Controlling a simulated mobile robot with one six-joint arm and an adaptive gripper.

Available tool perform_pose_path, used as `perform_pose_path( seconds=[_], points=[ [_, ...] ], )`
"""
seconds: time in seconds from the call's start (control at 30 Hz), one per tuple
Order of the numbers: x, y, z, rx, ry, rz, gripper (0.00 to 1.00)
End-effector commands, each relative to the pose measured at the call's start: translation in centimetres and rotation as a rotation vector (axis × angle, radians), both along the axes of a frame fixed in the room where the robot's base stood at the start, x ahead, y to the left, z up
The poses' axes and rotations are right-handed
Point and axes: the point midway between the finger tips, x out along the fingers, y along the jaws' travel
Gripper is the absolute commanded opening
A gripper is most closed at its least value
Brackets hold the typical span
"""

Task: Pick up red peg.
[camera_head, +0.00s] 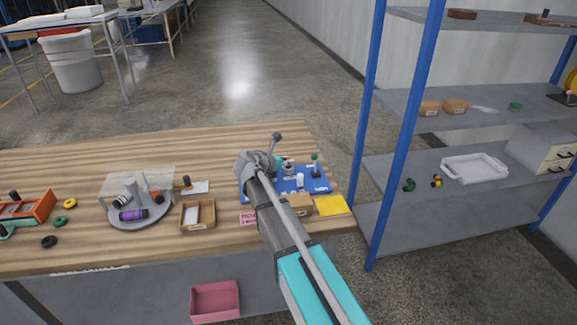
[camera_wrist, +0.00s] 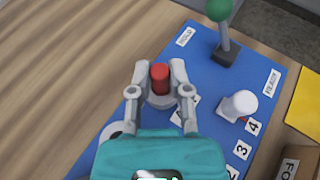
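The red peg (camera_wrist: 160,78) stands upright in a round grey holder (camera_wrist: 160,100) on the blue board (camera_wrist: 205,70). My gripper (camera_wrist: 160,68) is open, with one finger on each side of the peg. A narrow gap seems to show between the fingers and the peg. In the head view my wrist covers much of the left part of the blue board (camera_head: 318,184), and the peg is hardly visible there.
On the board, a white peg (camera_wrist: 240,103) and a green-knobbed lever (camera_wrist: 226,40) stand right of my gripper. A cardboard box (camera_head: 299,203) and yellow sheet (camera_head: 331,204) lie near the table's front edge. A blue-post shelf (camera_head: 412,110) stands close on the right.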

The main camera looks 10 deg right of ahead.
Motion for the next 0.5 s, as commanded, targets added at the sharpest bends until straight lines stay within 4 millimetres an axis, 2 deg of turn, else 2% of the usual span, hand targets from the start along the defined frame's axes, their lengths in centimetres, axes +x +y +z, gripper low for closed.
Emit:
perform_pose_path(
  seconds=[0.1, 0.5],
  points=[
    [-0.01, 0.02, 0.00, 0.000, 0.000, 0.000, 0.01],
    [0.00, 0.07, 0.10, 0.000, 0.000, 0.001, 0.01]
  ],
)
